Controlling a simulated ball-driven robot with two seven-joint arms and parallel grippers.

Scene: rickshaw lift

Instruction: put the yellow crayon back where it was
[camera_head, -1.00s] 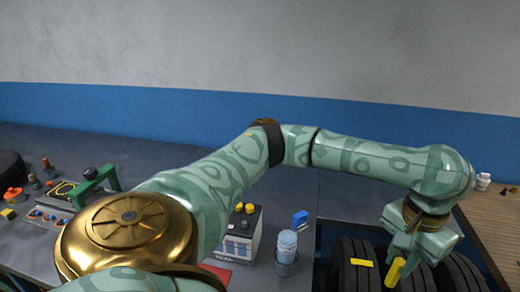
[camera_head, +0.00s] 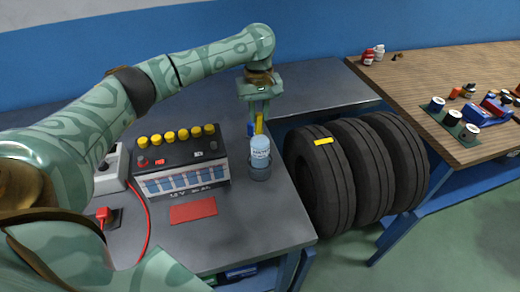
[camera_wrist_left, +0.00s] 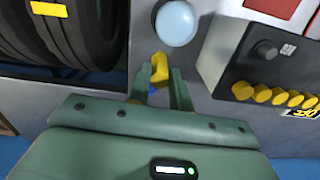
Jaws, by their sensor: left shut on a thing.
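My left gripper (camera_head: 260,108) is shut on the yellow crayon (camera_head: 260,123), which hangs roughly upright below the fingers. In the left wrist view the crayon (camera_wrist_left: 158,68) sits between the two fingers, close to the round bottle top (camera_wrist_left: 177,22). A small blue thing (camera_head: 250,129) shows beside the crayon, partly hidden by the gripper. I cannot tell whether the crayon touches it. My right gripper is not in view.
A battery with yellow caps (camera_head: 180,165) stands left of the bottle, with a red card (camera_head: 193,210) in front. Several black tyres (camera_head: 320,185), one with a yellow label (camera_head: 323,142), stand between the grey bench (camera_head: 245,225) and the wooden bench (camera_head: 430,75).

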